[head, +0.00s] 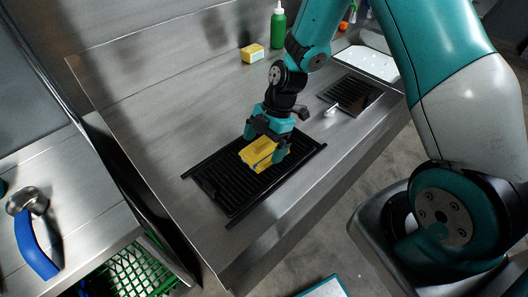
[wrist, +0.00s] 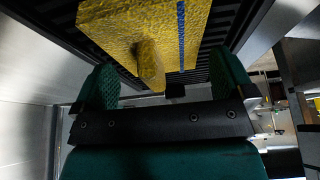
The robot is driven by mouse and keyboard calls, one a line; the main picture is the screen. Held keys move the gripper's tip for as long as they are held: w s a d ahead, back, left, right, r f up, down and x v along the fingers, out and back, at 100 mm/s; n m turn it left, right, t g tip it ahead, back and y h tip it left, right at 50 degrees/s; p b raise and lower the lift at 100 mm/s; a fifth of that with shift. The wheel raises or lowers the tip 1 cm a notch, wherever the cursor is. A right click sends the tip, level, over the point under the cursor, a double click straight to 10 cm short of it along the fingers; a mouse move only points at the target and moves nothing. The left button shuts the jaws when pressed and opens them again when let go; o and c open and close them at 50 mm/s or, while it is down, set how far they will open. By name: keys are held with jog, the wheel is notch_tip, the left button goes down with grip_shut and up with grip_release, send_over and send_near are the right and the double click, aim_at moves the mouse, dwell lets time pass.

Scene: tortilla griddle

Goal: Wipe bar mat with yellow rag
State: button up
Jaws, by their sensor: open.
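The yellow rag (head: 258,155) lies on the black ribbed bar mat (head: 222,190), which sits on the steel counter. In the wrist view the rag (wrist: 130,30) shows a blue stripe and a raised ridge at its middle. The bar mat (wrist: 222,28) shows as dark ribs behind it. My gripper (head: 265,138) is directly over the rag. In the wrist view its two teal fingers (wrist: 165,85) stand apart with the rag's ridge between them. Whether the fingers touch the rag cannot be told.
A smaller black grate (head: 350,92) lies to the right on the steel counter (head: 165,110). A yellow sponge-like block (head: 252,53) and a green bottle (head: 278,25) stand at the back. A blue-handled tool (head: 36,245) lies on the left counter. The counter left of the mat is clear.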

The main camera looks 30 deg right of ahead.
jog(key=c, duration=0.6)
jog(key=shift+a, duration=0.1)
jog(key=shift+s+a, duration=0.35)
jog(key=shift+a, duration=0.45)
jog(key=shift+w+d+r, duration=0.1)
jog(key=shift+w+d, duration=0.2)
jog(key=shift+d, duration=0.55)
jog(key=shift+w+d, duration=0.25)
jog(key=shift+d, duration=0.6)
